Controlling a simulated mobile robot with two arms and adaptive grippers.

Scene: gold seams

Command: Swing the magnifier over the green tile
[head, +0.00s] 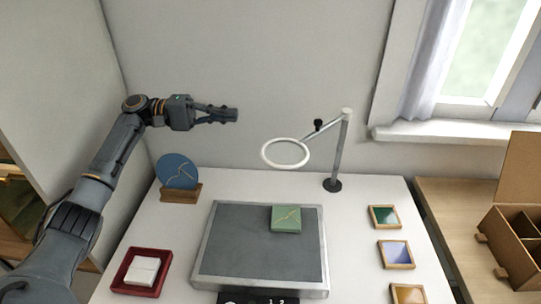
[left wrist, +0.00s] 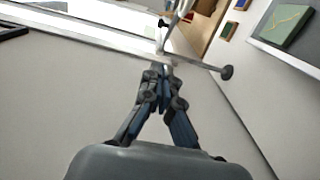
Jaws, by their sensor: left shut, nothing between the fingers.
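The magnifier is a pale ring (head: 264,154) on a jointed arm with a black knob (head: 318,125), carried by an upright metal post (head: 339,150) with a dark round base. In the head view the ring hangs above and behind the green tile (head: 287,219), not over it. The tile, with a gold seam, lies on the grey mat of a tray. My left gripper (head: 231,115) is shut and empty, left of and above the ring, apart from it. My right gripper is not in view.
The grey tray (head: 205,240) fills the middle of the white table. A blue disc (head: 178,170) stands in a wooden holder at left. Several framed samples (head: 384,217) line the right edge. A window sill (head: 455,131) is behind.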

